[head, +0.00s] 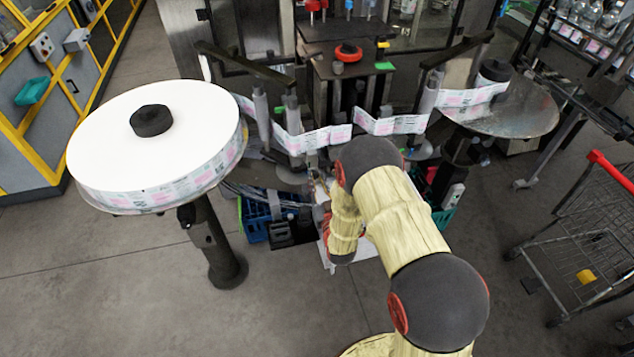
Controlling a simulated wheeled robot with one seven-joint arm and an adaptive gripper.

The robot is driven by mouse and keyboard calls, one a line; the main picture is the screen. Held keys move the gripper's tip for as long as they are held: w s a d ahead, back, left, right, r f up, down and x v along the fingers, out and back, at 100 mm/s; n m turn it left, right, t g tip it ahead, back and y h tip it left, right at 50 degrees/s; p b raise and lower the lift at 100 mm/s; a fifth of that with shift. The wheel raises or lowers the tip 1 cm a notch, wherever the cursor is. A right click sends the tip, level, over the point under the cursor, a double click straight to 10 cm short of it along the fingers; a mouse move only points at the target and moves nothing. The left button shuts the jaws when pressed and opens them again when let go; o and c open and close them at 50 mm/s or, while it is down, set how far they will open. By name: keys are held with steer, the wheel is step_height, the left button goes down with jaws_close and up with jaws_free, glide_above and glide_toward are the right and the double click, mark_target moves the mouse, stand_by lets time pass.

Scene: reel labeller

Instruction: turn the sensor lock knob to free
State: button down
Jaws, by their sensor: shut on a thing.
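The reel labeller (335,95) stands at the back centre, with a printed label web (312,139) running across its front. My arm reaches forward to it and folds back down at the wrist. My gripper (317,180) is small in the view and partly hidden by my arm, just below the label web left of centre. It is shut on a small part there, at the place of the sensor lock knob. The knob itself is too small and covered to make out, so its turn position cannot be told.
A large white label reel (105,165) on a post stands at the left. A grey round plate (525,108) is at the right. A blue crate (256,222) sits under the machine. A wire trolley (590,235) with a red handle stands at the right. Floor at front left is clear.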

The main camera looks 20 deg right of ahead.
steer(key=n+b, duration=0.4)
steer(key=shift+f, duration=0.15)
steer(key=n+b, duration=0.3)
steer(key=shift+n+b, duration=0.4)
steer(key=n+b, duration=0.3)
steer(key=shift+n, duration=0.3)
steer(key=n+b, duration=0.4)
steer(key=shift+n, duration=0.3)
steer(key=n+b, duration=0.3)
steer(key=shift+a+n, duration=0.1)
steer(key=shift+n, duration=0.2)
steer(key=n+b, duration=0.3)
steer(key=shift+f+n, duration=0.1)
steer(key=shift+n, duration=0.2)
steer(key=n+b, duration=0.4)
steer(key=n, duration=0.2)
steer(key=shift+b, duration=0.3)
steer(key=shift+n, duration=0.3)
